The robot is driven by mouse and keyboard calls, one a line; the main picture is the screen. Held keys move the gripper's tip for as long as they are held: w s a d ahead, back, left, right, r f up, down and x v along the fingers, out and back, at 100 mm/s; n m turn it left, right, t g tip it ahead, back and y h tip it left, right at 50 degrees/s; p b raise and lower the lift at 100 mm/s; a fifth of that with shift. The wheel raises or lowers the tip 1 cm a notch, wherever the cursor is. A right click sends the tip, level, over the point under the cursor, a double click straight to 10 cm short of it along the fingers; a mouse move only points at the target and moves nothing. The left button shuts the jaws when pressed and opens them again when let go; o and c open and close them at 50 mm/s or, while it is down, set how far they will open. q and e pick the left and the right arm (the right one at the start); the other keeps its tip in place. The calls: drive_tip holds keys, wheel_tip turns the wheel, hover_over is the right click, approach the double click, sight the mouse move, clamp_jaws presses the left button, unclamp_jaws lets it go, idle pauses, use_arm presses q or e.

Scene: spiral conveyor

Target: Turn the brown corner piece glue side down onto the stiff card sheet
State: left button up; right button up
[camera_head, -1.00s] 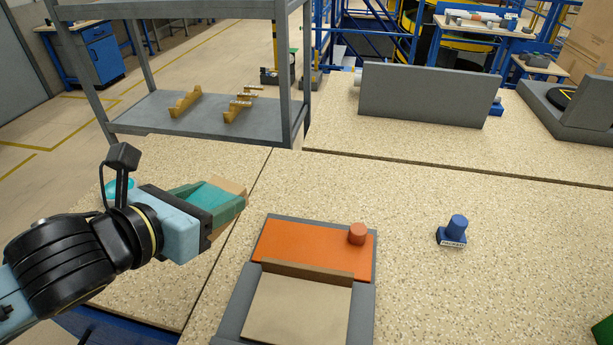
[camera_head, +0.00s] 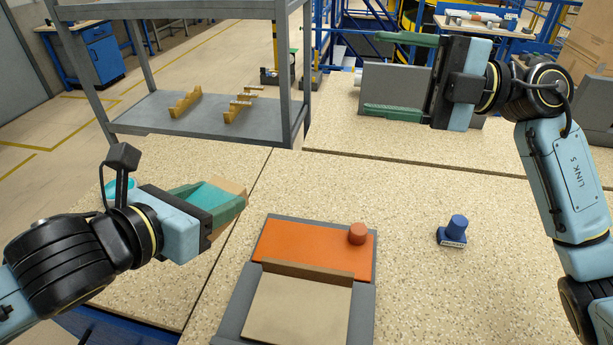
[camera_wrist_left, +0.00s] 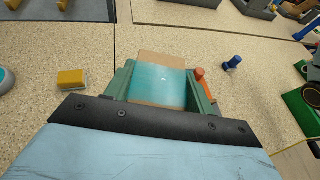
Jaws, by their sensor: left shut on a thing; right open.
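My left gripper (camera_head: 222,202) is shut on the brown corner piece (camera_head: 231,185) and holds it at the left, apart from the fixture. In the left wrist view, the corner piece (camera_wrist_left: 160,60) sits between the fingers, with a shiny teal glue face (camera_wrist_left: 160,85) turned toward the camera. The stiff card sheet (camera_head: 297,312) appears to be the flat tan sheet in the grey fixture (camera_head: 230,318), below a brown raised strip. My right gripper (camera_head: 398,75) is open and empty, its fingers pointing left above the back of the table.
An orange plate (camera_head: 290,245) with an orange knob (camera_head: 357,233) adjoins the sheet. A blue knobbed block (camera_head: 454,230) stands to the right. A grey shelf (camera_head: 150,115) is behind. A yellow block (camera_wrist_left: 71,79) shows in the left wrist view. The table right of the fixture is mostly clear.

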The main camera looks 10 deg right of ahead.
drive_tip(key=a+f+n+g+h, duration=0.1)
drive_tip(key=a+f, duration=0.4)
drive_tip(key=a, duration=0.2)
drive_tip(key=s+a+f+n+g+h, duration=0.1)
drive_tip(key=a+f, duration=0.5)
drive_tip(key=a, duration=0.2)
drive_tip(key=a+f+n+g+h, duration=0.1)
drive_tip(key=a+f+h, duration=0.1)
drive_tip(key=a+f, duration=0.3)
drive_tip(key=shift+s+a+f, duration=0.2)
drive_tip(key=shift+a, duration=0.45)
drive_tip(key=shift+s+a+f, duration=0.15)
drive_tip(key=shift+s+a, duration=0.05)
drive_tip(key=shift+a, duration=0.45)
drive_tip(key=c, duration=1)
use_arm(q)
drive_tip(key=o, duration=0.9)
drive_tip(key=shift+o, duration=1.4)
use_arm(e)
drive_tip(key=c, duration=0.4)
use_arm(q)
drive_tip(key=shift+o, duration=1.4)
